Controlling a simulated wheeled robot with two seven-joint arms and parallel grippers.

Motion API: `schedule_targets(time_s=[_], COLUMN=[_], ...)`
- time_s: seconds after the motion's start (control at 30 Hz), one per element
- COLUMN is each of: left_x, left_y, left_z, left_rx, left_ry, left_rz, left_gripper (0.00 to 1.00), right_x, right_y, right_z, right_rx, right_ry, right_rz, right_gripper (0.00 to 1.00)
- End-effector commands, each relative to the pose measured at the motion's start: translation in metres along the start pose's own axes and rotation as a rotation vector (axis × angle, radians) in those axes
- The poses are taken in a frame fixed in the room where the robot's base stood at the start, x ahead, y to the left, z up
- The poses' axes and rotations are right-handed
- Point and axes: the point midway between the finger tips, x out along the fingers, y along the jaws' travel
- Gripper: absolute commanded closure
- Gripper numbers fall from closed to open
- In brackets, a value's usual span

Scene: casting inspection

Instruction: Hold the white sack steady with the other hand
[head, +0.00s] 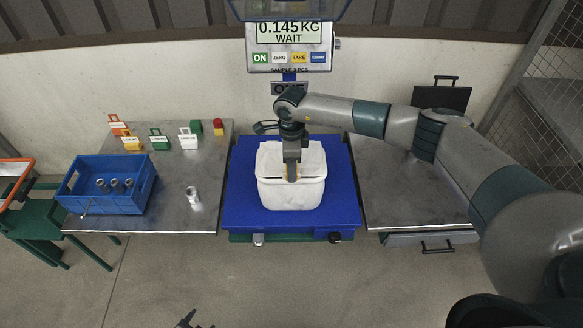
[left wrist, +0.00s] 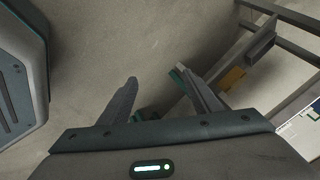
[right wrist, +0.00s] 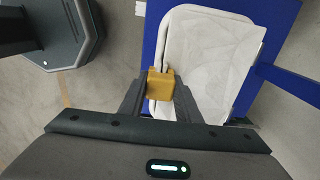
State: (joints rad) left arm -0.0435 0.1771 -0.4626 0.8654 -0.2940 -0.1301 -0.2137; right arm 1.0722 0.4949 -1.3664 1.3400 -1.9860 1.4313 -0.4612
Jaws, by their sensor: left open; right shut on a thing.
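A white sack (right wrist: 212,62) with a creased surface lies in a white tub (head: 290,195) on the blue scale platform. The sack top also shows in the head view (head: 311,160). My right gripper (right wrist: 160,98) is at the tub's rim, shut on a small yellow block (right wrist: 161,84). I cannot tell whether the block is fixed to the sack or the tub. In the head view my right gripper (head: 291,176) points down over the tub. My left gripper (left wrist: 160,80) is open and empty, away from the sack. Only its dark tips (head: 187,320) show at the head view's bottom edge.
The blue platform (head: 235,210) stands between two metal tables. The left table (head: 175,215) holds a blue crate (head: 75,185) with metal parts, a loose metal part (head: 193,198) and several coloured tags. The right table (head: 400,195) is largely clear. A display (head: 289,45) reads 0.145 KG, WAIT.

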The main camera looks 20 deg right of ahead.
Motion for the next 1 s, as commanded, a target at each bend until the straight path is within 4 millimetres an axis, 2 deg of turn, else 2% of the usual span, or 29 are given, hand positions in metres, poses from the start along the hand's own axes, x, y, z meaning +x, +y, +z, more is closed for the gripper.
schedule_targets(time_s=[0.03,0.1,0.47,0.77,1.0], left_x=[0.003,0.005,0.001,-0.026,-0.063], left_y=[-0.016,-0.035,-0.121,-0.178,-0.209], left_z=[-0.016,-0.038,-0.158,-0.264,-0.349], left_rx=[0.046,0.113,0.479,0.821,1.126], left_ry=[0.029,0.067,0.260,0.412,0.530], left_rz=[-0.019,-0.043,-0.187,-0.340,-0.489], left_gripper=[0.42,0.42,0.42,0.42,0.42], right_x=[0.000,0.000,0.000,0.000,0.000], right_y=[0.000,0.000,0.000,0.000,0.000], right_z=[0.000,0.000,0.000,0.000,0.000], right_rx=[0.000,0.000,0.000,0.000,0.000], right_ry=[0.000,0.000,0.000,0.000,0.000], right_rz=[-0.001,-0.001,-0.001,-0.001,-0.001], right_gripper=[0.91,0.91,0.91,0.91,0.91])
